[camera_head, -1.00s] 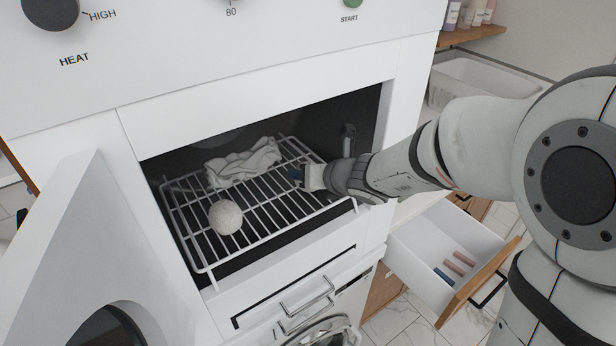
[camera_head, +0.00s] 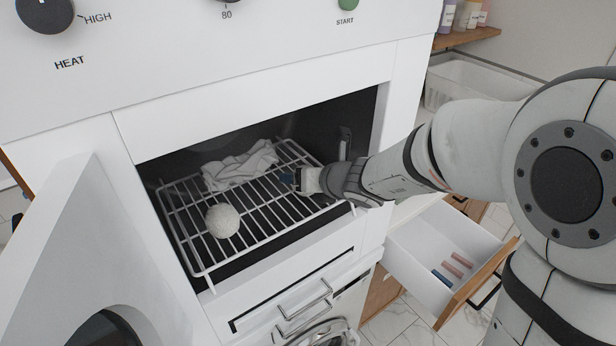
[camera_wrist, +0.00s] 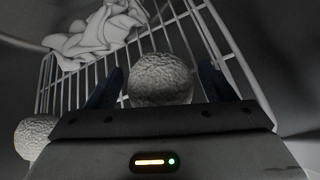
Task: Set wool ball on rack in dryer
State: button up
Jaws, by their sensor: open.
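One pale wool ball (camera_wrist: 160,78) is between the two dark fingers of my gripper (camera_wrist: 162,68) in the wrist view, with a gap on each side. My gripper is open. A second wool ball (camera_head: 223,220) sits on the front left of the wire rack (camera_head: 205,268); it also shows at the left edge of the wrist view (camera_wrist: 36,135). The rack is inside the open dryer (camera_head: 255,105). In the head view my gripper (camera_head: 288,177) is low over the rack's right side, and I cannot clearly make out the ball between its fingers there.
A crumpled white cloth (camera_head: 240,165) lies on the back of the rack. The dryer door (camera_head: 75,240) stands open at the left. An open drawer (camera_head: 420,250) with several small rolls is below my arm at the right. The rack's middle is bare.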

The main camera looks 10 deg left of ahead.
jog(key=shift+r, duration=0.25)
jog(key=s+d+r+n+g+p, duration=0.25)
jog(key=s+d+r+n, duration=0.55)
jog(key=s+d+n, duration=0.45)
jog(key=s+d+f+n+h, duration=0.1)
jog(key=s+d+n+h, duration=0.3)
jog(key=d+n, duration=0.5)
jog(key=s+d+f+n+g+h, duration=0.1)
jog(key=s+d+n+h, duration=0.3)
jog(key=d+n, duration=0.4)
jog(key=shift+s+d+n+h, duration=0.15)
jog(key=shift+d+n+h, duration=0.2)
jog(key=shift+n+h, duration=0.1)
jog(key=shift+f, duration=0.15)
